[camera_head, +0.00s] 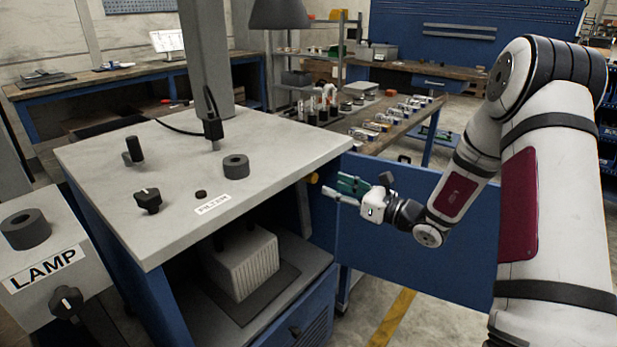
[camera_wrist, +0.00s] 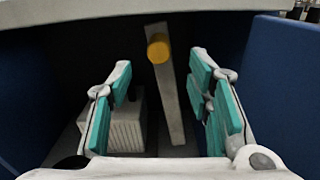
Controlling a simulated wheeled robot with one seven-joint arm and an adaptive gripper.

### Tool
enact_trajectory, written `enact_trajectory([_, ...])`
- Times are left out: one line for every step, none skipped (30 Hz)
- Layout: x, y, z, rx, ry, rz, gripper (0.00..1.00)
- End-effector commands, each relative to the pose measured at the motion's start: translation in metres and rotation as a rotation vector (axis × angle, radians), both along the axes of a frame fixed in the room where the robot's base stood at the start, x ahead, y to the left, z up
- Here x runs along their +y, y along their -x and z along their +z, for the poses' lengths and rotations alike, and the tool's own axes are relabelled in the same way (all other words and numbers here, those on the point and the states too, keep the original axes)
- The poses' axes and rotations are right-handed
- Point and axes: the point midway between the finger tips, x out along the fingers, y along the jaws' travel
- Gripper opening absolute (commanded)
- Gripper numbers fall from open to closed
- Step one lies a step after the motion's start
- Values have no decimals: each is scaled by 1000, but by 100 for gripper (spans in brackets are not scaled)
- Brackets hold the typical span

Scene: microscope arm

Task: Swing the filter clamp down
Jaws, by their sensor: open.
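In the wrist view, a pale grey bar (camera_wrist: 172,108), which looks like the filter clamp, stands nearly upright with a slight tilt inside the dark cabinet opening. A round yellow knob (camera_wrist: 158,48) sits near its upper end. My gripper (camera_wrist: 162,72) is open and empty, with its teal-padded fingers either side of the bar in the picture. The knob lies ahead, between the fingertips, with no contact visible. In the head view, my gripper (camera_head: 346,188) is at the right side of the cabinet, under the top's edge. A small yellow spot (camera_head: 313,178) shows just left of it.
The blue cabinet's pale top (camera_head: 230,140) overhangs the opening. A blue door panel (camera_head: 400,225) stands close to my gripper's right. A ribbed white block (camera_head: 243,262) sits inside the cabinet. A grey LAMP box (camera_head: 60,250) stands left.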

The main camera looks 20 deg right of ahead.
Motion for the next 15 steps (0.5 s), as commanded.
enact_trajectory([8,-9,-1,-2,0,4,46])
enact_trajectory([12,-14,-1,-2,-1,5,46])
enact_trajectory([17,-20,-1,-2,1,5,46])
enact_trajectory([20,-25,-1,-1,1,4,46])
enact_trajectory([23,-30,-1,-2,1,4,46])
enact_trajectory([28,-36,-1,-2,1,5,46])
enact_trajectory([32,-41,-1,-1,1,4,46])
enact_trajectory([34,-45,-1,-1,1,4,46])
enact_trajectory([39,-51,-1,-2,1,5,46])
enact_trajectory([42,-55,-1,-2,0,5,46])
enact_trajectory([44,-59,-1,-2,0,4,46])
enact_trajectory([48,-63,0,-2,1,3,46])
enact_trajectory([50,-66,0,-2,1,4,46])
enact_trajectory([52,-69,0,-2,1,4,46])
enact_trajectory([54,-72,0,-1,1,4,46])
